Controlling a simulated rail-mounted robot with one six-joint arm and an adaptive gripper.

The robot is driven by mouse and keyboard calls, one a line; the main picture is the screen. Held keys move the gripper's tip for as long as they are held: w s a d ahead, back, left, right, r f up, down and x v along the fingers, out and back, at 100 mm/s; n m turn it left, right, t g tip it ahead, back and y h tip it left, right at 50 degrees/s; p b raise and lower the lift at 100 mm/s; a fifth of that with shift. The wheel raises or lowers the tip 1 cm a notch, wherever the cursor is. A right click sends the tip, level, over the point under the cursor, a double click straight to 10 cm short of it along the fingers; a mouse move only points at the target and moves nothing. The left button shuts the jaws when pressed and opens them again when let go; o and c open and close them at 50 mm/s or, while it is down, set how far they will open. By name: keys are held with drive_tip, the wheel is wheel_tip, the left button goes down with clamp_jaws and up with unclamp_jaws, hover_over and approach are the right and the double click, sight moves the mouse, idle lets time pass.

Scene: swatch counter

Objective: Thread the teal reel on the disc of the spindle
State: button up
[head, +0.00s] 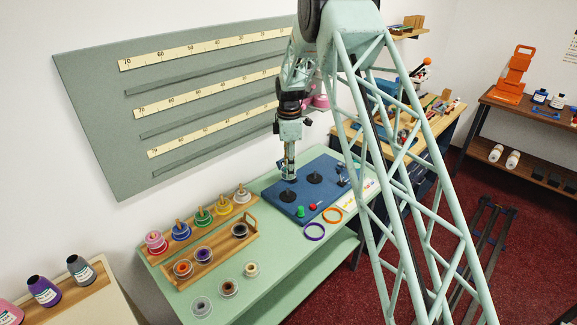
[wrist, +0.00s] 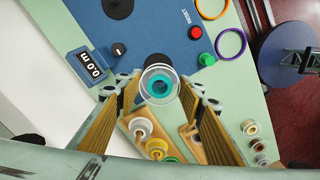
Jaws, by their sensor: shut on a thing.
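My gripper (head: 290,176) points straight down over the blue board (head: 328,172). In the wrist view its two wood-coloured fingers (wrist: 160,100) are closed on the teal reel (wrist: 161,84), a clear-flanged reel with a teal ring, seen end-on. Two black discs with short posts stand on the board. The reel is above or close to the near-left disc (head: 288,196); the other disc (head: 315,177) is to its right. I cannot tell whether the reel touches the post, as the gripper and reel cover that spot in the wrist view.
A red button (head: 312,206) and a green button (head: 299,211) sit at the board's front. A purple ring (head: 314,232) and an orange ring (head: 332,214) lie beside it. Wooden racks (head: 205,225) with several reels stand to the left.

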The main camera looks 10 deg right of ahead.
drive_tip(key=shift+w+a, duration=0.1)
drive_tip(key=shift+w, duration=0.1)
drive_tip(key=shift+f, duration=0.25)
idle(0.3)
drive_tip(key=shift+f+b, duration=0.95)
drive_tip(key=shift+f, duration=1.75)
drive_tip(key=shift+f+b, duration=0.6)
drive_tip(key=shift+f, duration=0.7)
drive_tip(key=o, duration=0.9)
drive_tip(key=shift+r, duration=0.1)
drive_tip(key=shift+r+p, duration=1.2)
drive_tip(key=shift+r, duration=2.2)
